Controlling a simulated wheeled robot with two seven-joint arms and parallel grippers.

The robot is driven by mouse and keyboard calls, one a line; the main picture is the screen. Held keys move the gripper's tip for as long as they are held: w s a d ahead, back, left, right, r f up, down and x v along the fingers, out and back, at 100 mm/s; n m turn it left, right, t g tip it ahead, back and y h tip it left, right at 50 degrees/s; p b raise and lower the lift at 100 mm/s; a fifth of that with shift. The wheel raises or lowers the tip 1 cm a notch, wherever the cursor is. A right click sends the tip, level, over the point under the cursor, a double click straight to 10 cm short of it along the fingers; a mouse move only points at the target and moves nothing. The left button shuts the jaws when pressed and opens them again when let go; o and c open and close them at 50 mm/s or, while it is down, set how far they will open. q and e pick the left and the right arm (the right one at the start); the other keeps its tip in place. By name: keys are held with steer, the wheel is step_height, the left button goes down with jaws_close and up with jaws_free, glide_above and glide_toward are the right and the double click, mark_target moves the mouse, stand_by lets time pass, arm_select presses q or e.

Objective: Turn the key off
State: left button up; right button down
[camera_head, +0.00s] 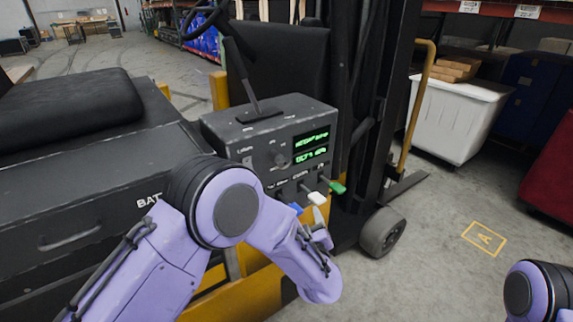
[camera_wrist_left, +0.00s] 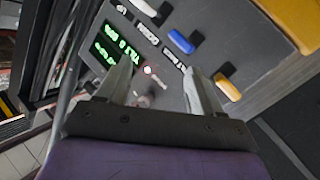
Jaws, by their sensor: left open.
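The forklift's dark grey control box (camera_head: 235,135) has green displays (camera_head: 311,147) and a round dial. In the left wrist view, a small key-like metal piece (camera_wrist_left: 150,89) sits on the panel below a lit red spot (camera_wrist_left: 148,70). I cannot tell which way it is turned. My left gripper (camera_wrist_left: 157,72) is open, with its two fingers on either side of this piece and apart from it. In the head view my left gripper (camera_head: 318,218) is at the panel's lower front, partly covered by my arm. The key is hidden there. My right gripper is out of view.
Levers with green (camera_head: 337,187), white (camera_head: 317,198) and blue (camera_head: 296,209) ends stick out of the panel close to my left gripper. A yellow lever (camera_wrist_left: 228,87) shows in the wrist view. A black seat (camera_head: 68,106) is at left.

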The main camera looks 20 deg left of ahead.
mark_target(287, 166)
arm_select(q)
step_height(287, 166, up, 12)
steer(key=d+n+g+y, duration=0.2)
steer(key=n+g+y, duration=0.2)
steer(key=n+y, duration=0.3)
steer(key=shift+m+g+y, duration=0.4)
steer(key=p+x, duration=0.3)
steer(key=x, duration=0.7)
steer(key=shift+w+a+r, duration=0.1)
steer(key=shift+a+r, duration=0.05)
steer(key=shift+a, duration=0.05)
steer(key=shift+w+a, duration=0.25)
steer(key=shift+a, duration=0.1)
steer(key=c, duration=1.1)
